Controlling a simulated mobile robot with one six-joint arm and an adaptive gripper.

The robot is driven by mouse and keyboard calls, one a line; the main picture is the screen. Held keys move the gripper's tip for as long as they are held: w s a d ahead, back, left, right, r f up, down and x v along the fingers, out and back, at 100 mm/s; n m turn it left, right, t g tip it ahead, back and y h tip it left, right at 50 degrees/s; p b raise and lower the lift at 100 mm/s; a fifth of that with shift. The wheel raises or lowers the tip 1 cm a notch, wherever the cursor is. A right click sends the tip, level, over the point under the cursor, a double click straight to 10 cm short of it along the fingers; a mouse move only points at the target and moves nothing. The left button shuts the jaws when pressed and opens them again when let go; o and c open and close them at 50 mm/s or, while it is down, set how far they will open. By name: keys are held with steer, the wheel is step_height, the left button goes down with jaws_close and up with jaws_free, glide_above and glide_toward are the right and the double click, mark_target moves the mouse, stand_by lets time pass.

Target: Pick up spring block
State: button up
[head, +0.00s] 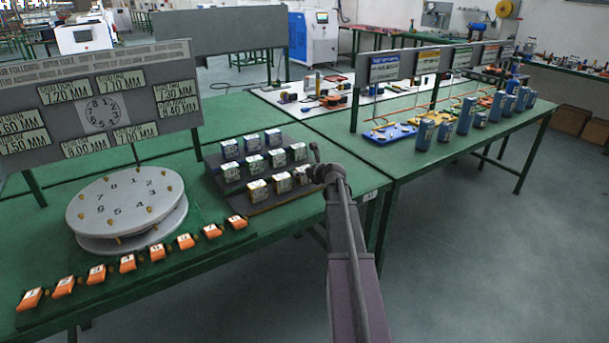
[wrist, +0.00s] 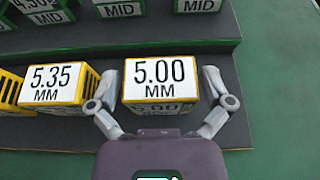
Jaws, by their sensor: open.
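Several small spring blocks with printed labels stand in rows on a dark stepped rack (head: 318,192). In the wrist view, a yellow block with a white top reading 5.00 MM (wrist: 160,80) lies between the two fingers of my gripper (wrist: 162,92). The fingers are spread, one on each side of it; I cannot tell whether they touch it. A matching 5.35 MM block (wrist: 58,84) stands just left of it. In the head view, my gripper (head: 318,172) is at the right end of the rack's front row, partly hidden by my arm.
A grey sign board (head: 100,100) stands behind. Blue cylinders (head: 467,115) stand on the right table. Green blocks (wrist: 130,8) sit on the step above.

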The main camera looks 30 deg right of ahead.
steer(key=c, duration=1.1)
steer(key=shift+o, duration=0.2)
steer(key=shift+r, duration=0.1)
step_height(320, 180, up, 3)
steer(key=p, duration=0.2)
steer(key=shift+f+p, duration=0.2)
steer(key=shift+p, duration=0.2)
steer(key=shift+s+a+r+p, duration=0.2)
steer(key=shift+s+r+p, duration=0.15)
steer(key=shift+r+p, duration=0.2)
steer(key=s+a, duration=0.3)
steer(key=s, duration=0.4)
steer(key=s+a+r+p, duration=0.1)
steer(key=s+a, duration=0.2)
steer(key=s, duration=0.3)
steer(key=shift+s+a, duration=0.25)
steer(key=shift+s, duration=0.15)
